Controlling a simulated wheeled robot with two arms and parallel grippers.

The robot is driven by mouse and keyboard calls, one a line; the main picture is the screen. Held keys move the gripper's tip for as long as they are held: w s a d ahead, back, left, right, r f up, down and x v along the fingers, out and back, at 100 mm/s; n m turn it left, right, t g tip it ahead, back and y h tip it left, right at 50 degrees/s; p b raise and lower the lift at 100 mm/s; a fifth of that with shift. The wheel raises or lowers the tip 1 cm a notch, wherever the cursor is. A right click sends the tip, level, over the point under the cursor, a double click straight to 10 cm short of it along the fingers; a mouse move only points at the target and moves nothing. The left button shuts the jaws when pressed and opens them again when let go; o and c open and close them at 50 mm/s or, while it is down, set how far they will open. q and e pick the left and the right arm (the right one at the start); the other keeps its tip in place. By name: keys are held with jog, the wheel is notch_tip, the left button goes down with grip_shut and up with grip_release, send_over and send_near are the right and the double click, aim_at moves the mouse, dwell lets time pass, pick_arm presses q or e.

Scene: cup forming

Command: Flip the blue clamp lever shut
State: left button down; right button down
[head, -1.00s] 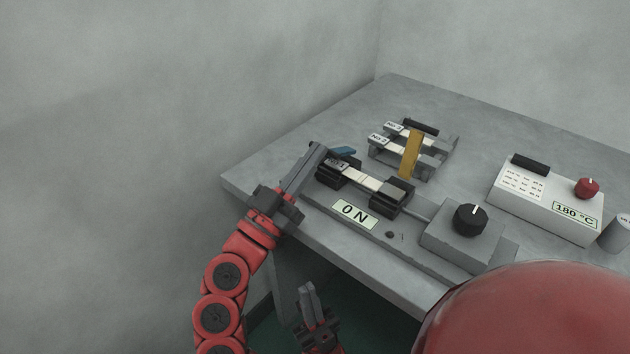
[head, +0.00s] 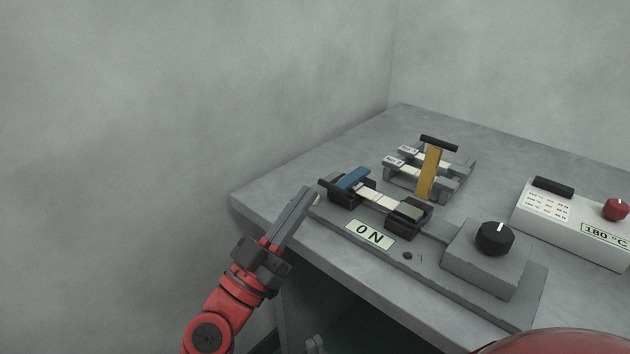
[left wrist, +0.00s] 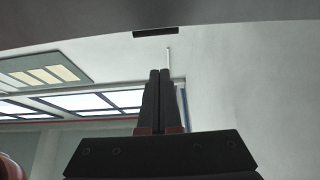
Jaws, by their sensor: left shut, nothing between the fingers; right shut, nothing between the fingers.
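The blue clamp lever (head: 352,178) lies low across the top of the black left clamp block (head: 346,196), looking flat or nearly so. A pale strip (head: 377,199) runs from this block to the black right clamp block (head: 410,219). My left gripper (head: 312,192) is shut and empty, just left of the left clamp, seemingly apart from the lever. Its shut fingers also show in the left wrist view (left wrist: 160,74), with the lever out of that view. Only the tips of my right gripper (head: 315,343) show low in the head view, shut and below the table edge.
Behind stands a grey rack (head: 465,175) with an upright yellow piece (head: 429,172). A white "180 °C" box (head: 570,222) is at right. The table's back left is clear.

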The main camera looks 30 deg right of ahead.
pick_arm(q)
jog(key=shift+s+a+f, duration=0.25)
jog(key=shift+a+f, duration=0.45)
jog(key=shift+f, duration=0.2)
jog(key=shift+s+a+f, duration=0.25)
jog(key=shift+a+f, duration=0.45)
jog(key=shift+f, duration=0.2)
